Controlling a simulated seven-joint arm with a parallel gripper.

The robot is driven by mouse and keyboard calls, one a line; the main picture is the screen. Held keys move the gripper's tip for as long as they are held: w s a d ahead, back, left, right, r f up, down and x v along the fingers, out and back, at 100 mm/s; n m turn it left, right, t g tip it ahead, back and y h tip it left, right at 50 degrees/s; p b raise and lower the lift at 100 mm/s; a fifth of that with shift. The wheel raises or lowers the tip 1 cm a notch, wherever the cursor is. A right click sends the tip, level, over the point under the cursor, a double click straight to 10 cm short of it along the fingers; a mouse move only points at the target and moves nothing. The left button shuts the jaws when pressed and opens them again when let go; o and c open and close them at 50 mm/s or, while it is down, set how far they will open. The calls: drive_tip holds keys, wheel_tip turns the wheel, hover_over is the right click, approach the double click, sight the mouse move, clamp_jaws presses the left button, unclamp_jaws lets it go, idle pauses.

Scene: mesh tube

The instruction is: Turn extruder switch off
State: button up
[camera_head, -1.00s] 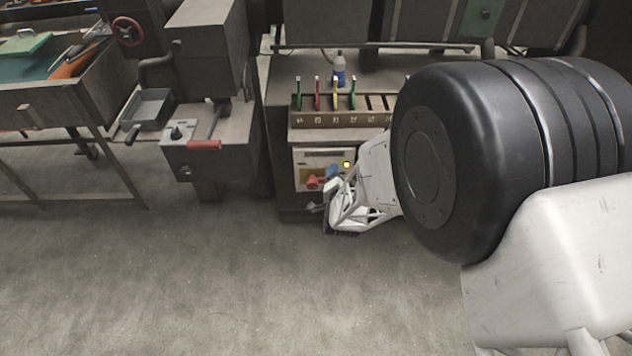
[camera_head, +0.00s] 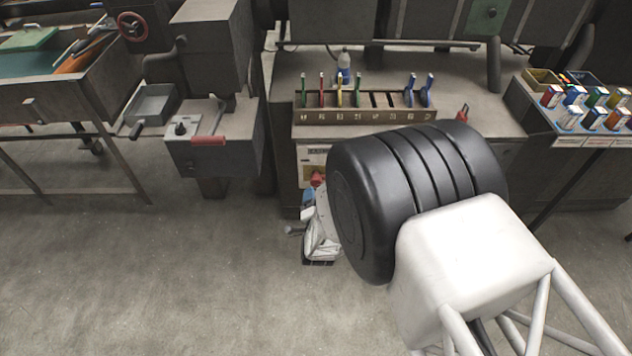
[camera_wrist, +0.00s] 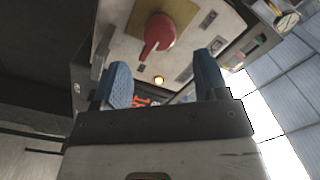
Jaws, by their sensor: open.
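The extruder's control panel (camera_head: 309,158) is on the front of the dark machine, partly hidden behind my arm in the head view. Its red rotary switch (camera_head: 317,180) shows just left of my black joint. In the wrist view the red switch (camera_wrist: 158,38) has its handle pointing down and slightly left. A small lamp (camera_wrist: 158,80) glows below it, and part of a red digital display (camera_wrist: 150,100) shows between the fingers. My gripper (camera_wrist: 165,75) is open and empty, with blue fingertips on either side below the switch. In the head view my gripper (camera_head: 300,214) is mostly hidden, below the switch.
A rack (camera_head: 365,115) of coloured-handled tools and a bottle (camera_head: 344,62) stand on the machine top. A grey machine with a red-handled lever (camera_head: 208,141) stands at left. A stand with coloured boxes (camera_head: 590,110) is at right. The floor (camera_head: 180,280) in front is clear.

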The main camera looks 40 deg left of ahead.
sight(316, 184)
drive_tip(key=shift+x, duration=3.8)
drive_tip(key=c, duration=0.9)
